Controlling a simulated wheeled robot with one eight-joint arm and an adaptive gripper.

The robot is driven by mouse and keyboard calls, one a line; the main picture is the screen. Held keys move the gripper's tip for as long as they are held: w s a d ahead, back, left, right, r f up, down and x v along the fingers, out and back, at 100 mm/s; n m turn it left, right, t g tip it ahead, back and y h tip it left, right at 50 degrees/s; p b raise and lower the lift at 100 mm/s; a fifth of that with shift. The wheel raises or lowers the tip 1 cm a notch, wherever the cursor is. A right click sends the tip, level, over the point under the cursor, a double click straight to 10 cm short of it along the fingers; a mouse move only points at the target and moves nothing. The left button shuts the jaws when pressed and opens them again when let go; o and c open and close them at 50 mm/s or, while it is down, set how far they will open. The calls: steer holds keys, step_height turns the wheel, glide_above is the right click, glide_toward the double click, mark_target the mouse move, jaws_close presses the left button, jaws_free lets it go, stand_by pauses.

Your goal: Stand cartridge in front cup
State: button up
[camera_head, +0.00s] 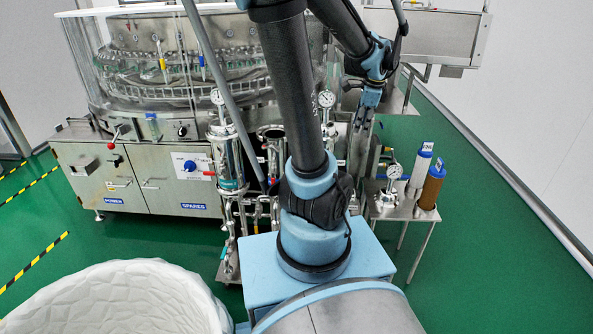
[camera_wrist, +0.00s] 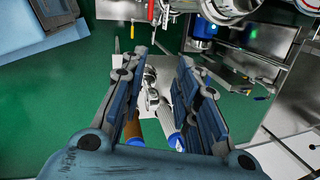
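A white cartridge (camera_head: 418,172) with a blue top stands upright on the small steel side table (camera_head: 392,211). A brown cartridge (camera_head: 432,188) with a blue top stands close beside it, nearer the table's right edge. My gripper (camera_head: 365,118) is raised to the left of both and apart from them. In the wrist view, my gripper (camera_wrist: 163,60) is open and empty. The white cartridge (camera_wrist: 166,120) and the brown cartridge (camera_wrist: 134,130) show beyond and between its fingers. The cartridges' lower ends are unclear, and I cannot make out the front cup.
A pressure gauge (camera_head: 394,172) stands on the side table left of the cartridges. Steel filter housings (camera_head: 228,158) with pipes stand in front of the washer (camera_head: 150,165). A white padded bin (camera_head: 115,298) is at the lower left. Green floor is clear at right.

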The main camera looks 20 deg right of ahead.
steer(key=s+a+f+n, duration=0.2)
steer(key=s+a+n, duration=0.1)
steer(key=a+n, duration=1.05)
steer(key=s+a+f+n, duration=0.3)
steer(key=s+a+n, duration=0.1)
steer(key=a+n, duration=0.1)
steer(key=s+a+f+n+g, duration=0.1)
steer(key=s+a+f+n, duration=0.2)
steer(key=a, duration=0.3)
steer(key=shift+s+a+n, duration=0.3)
steer(key=shift+s+n, duration=0.3)
steer(key=shift+n, duration=0.25)
